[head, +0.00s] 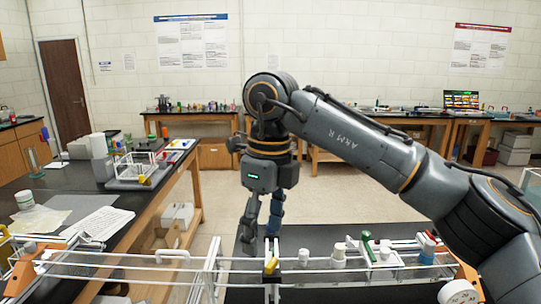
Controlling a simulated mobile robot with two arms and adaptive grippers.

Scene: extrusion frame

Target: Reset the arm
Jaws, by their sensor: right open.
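My right arm comes in from the right and bends down at the middle of the head view. My right gripper (260,236) points straight down with its two dark fingers apart, and I see nothing between them. Its fingertips are just behind or over the front rail frame (120,268), near a yellow clip (271,265); I cannot tell whether they touch anything. My left gripper is not in view.
White bottles (339,252) and a green-topped item (367,247) stand right of the gripper on the dark bench. Open floor lies behind.

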